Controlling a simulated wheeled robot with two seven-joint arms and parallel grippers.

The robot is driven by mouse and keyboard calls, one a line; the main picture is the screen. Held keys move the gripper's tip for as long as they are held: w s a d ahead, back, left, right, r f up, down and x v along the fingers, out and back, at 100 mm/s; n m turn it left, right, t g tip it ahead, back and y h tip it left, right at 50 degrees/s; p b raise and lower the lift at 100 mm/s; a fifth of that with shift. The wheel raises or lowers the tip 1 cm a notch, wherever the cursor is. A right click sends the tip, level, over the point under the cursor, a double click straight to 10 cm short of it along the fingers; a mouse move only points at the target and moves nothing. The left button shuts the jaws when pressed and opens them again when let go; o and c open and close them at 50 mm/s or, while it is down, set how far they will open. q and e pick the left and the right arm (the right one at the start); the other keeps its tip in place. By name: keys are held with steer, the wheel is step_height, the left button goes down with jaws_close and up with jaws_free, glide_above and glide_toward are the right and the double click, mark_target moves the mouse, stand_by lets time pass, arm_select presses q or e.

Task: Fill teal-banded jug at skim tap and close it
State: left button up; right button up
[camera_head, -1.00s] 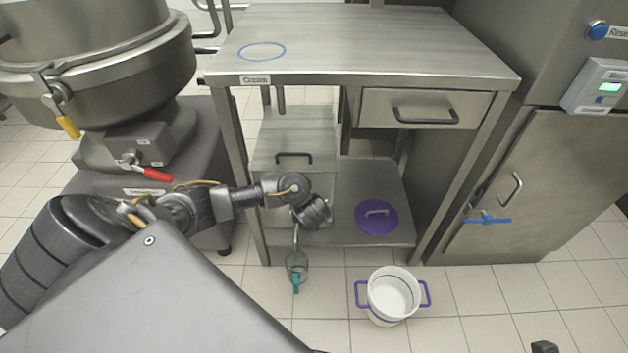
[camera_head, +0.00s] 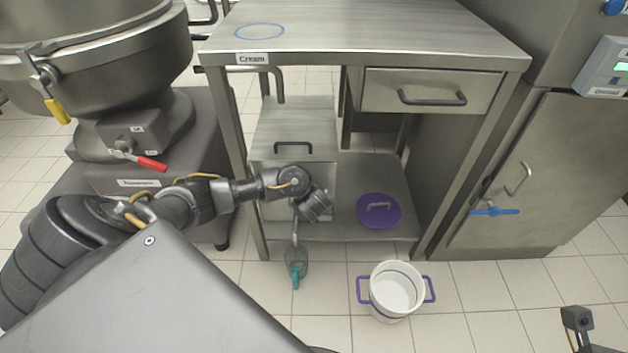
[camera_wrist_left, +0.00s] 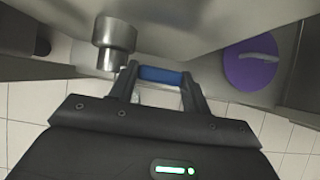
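A clear jug (camera_head: 303,262) with a teal handle (camera_head: 295,277) is low beneath the pipe in front of the steel box (camera_head: 293,135); I cannot tell its fill level or what bears it. My left arm reaches to the box's front, and its gripper is hidden in the head view. In the left wrist view my left gripper (camera_wrist_left: 160,84) has its two fingers at the ends of a blue bar (camera_wrist_left: 160,75). A round metal fitting (camera_wrist_left: 114,42) is just left of it. Whether the fingers grip the bar is unclear.
A white pot (camera_head: 396,290) with purple handles stands on the floor. A purple lid (camera_head: 379,211) lies on the lower shelf of the steel table (camera_head: 400,35). A large mixer (camera_head: 95,75) is left; a cabinet with a blue lever (camera_head: 494,211) is right.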

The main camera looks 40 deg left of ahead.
arm_select(q)
steer(key=h+b, duration=0.1)
steer(key=r+t+b, duration=0.1)
steer(key=b, duration=0.1)
steer(key=n+h+b, duration=0.1)
steer(key=shift+s+a+r+t+h+b, duration=0.25)
steer(key=shift+r+t+h+b, duration=0.05)
steer(key=shift+t, duration=0.1)
stand_by(0.4)
